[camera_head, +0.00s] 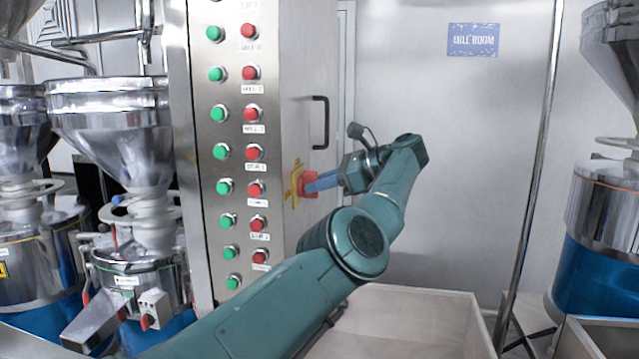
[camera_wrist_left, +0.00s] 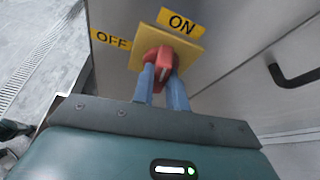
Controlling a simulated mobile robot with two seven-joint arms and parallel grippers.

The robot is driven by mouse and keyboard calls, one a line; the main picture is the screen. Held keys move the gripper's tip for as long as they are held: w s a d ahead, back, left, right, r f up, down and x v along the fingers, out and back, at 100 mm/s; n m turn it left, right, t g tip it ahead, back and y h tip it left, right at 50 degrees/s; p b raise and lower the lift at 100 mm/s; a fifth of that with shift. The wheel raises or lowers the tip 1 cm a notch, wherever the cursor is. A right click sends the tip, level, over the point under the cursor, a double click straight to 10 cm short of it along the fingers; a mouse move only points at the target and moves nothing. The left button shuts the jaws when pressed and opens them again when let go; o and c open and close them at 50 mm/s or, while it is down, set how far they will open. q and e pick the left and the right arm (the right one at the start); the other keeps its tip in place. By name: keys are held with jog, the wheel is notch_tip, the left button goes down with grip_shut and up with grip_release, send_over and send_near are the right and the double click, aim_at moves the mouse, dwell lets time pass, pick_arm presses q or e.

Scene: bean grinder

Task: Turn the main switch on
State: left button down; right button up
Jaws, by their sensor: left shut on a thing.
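The main switch is a red rotary knob (camera_head: 308,185) on a yellow plate (camera_head: 296,178), on the side face of the steel control cabinet. In the left wrist view the red knob (camera_wrist_left: 160,60) sits on its yellow plate (camera_wrist_left: 190,52), with an OFF label (camera_wrist_left: 111,40) to the left and an ON label (camera_wrist_left: 181,22) above. My left gripper (camera_head: 317,184) is at the switch, its blue fingers on both sides of the knob's handle and shut on it. The fingers partly hide the knob. My right gripper is in neither view.
The cabinet front carries columns of green buttons (camera_head: 221,152) and red buttons (camera_head: 254,152). A black door handle (camera_head: 320,122) is above the switch. A pale open bin (camera_head: 400,300) stands below my left arm. Steel grinders (camera_head: 115,125) stand at the left.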

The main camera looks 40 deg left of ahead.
pick_arm(q)
jog(key=shift+m, duration=0.3)
dwell(0.5)
jog(key=c, duration=1.4)
grip_release()
